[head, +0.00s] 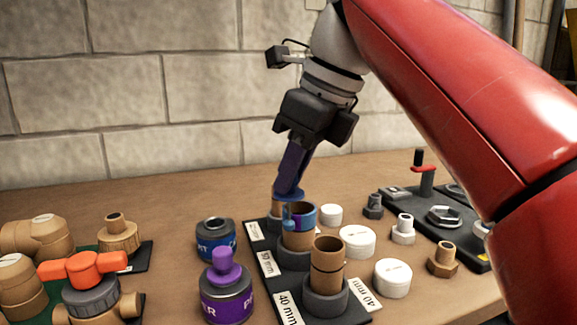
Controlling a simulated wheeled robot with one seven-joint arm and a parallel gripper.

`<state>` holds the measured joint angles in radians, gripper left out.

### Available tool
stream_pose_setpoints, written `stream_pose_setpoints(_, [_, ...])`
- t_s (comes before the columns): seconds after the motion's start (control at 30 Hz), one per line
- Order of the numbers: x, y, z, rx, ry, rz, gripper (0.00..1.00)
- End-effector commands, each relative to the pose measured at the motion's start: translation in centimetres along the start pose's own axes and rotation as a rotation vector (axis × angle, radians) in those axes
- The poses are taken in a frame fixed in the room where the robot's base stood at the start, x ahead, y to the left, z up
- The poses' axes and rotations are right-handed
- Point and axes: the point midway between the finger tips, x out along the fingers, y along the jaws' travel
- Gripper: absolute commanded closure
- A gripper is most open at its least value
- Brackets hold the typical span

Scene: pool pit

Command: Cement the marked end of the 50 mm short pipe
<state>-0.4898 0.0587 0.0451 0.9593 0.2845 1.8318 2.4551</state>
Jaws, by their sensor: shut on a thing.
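The 50 mm short pipe (297,240) stands upright in the middle socket of a black rack, beside a 50 mm label. Its upper end is coloured blue and purple. My gripper (290,186) points down just above this pipe, shut on a blue cap (288,194). A blue part hangs below the cap at the pipe's left rim. I cannot tell exactly where it touches. The blue cement can (215,240) stands open to the left of the rack. The purple primer can (227,298) has its purple cap on.
A tan pipe (328,262) stands in front in the rack (267,285), and another is partly hidden behind. White caps (357,241) and small fittings lie to the right. A valve with an orange handle (83,268) and tan fittings fill the left. The wall stands behind.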

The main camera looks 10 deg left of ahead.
Motion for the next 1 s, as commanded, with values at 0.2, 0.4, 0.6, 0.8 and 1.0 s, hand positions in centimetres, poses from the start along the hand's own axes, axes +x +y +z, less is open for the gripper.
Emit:
stream_pose_setpoints(0.2, [-0.3, 0.0, -0.6, 0.000, -0.001, -0.001, 1.00])
stream_pose_setpoints(0.4, [-0.4, -0.2, -1.0, 0.001, -0.001, 0.000, 1.00])
stream_pose_setpoints(0.6, [-0.6, -0.4, -1.5, 0.000, 0.000, 0.000, 1.00])
stream_pose_setpoints(0.8, [-0.8, -0.7, -1.9, 0.001, 0.000, -0.001, 1.00])
stream_pose_setpoints(1.0, [-0.9, -1.0, -2.2, 0.000, 0.000, -0.001, 1.00])
